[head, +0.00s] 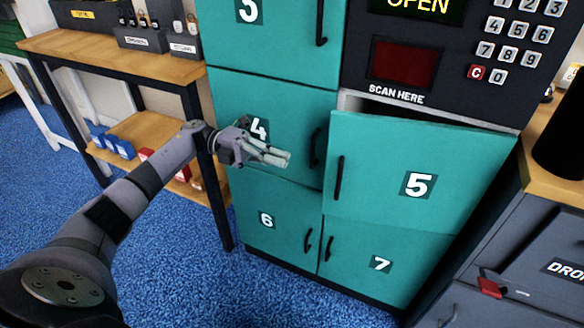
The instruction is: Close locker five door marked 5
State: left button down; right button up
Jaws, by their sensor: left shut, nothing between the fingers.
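The locker door marked 5 (425,160) is teal with a black handle (339,177) along its left edge. It stands ajar, with a dark gap and pale inner frame showing along its top and upper left. My left gripper (283,158) is shut and empty, in front of the door marked 4 (265,120), left of the handle of door 5. It appears apart from door 5. My right gripper is not in view.
Doors marked 3 (285,40), 6 (265,230) and 7 (370,265) look closed. A keypad panel (460,50) reading OPEN sits above door 5. A wooden-topped table (110,55) stands left; a grey drawer unit (530,240) stands right. Blue carpet is clear in front.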

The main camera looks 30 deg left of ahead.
pick_arm(q)
jog(key=s+d+f+n+t+h+p, duration=0.1)
jog(key=s+d+n+t+p, duration=0.1)
jog(key=d+t+p, duration=0.35)
jog(key=s+d+f+n+t+p, duration=0.2)
jog(key=d+t+p, duration=0.1)
jog(key=d, duration=0.6)
jog(key=s+f+n+t+y+p, duration=0.1)
jog(key=s+n+t+y+p, duration=0.6)
jog(key=s+n+y, duration=0.5)
jog(key=w+m+y+p, duration=0.1)
jog(key=w+m, duration=0.1)
jog(key=w, duration=1.3)
jog(key=shift+w+d+f+y+p, duration=0.15)
jog(key=shift+d+f+y+p, duration=0.15)
jog(key=shift+d+y+p, duration=0.1)
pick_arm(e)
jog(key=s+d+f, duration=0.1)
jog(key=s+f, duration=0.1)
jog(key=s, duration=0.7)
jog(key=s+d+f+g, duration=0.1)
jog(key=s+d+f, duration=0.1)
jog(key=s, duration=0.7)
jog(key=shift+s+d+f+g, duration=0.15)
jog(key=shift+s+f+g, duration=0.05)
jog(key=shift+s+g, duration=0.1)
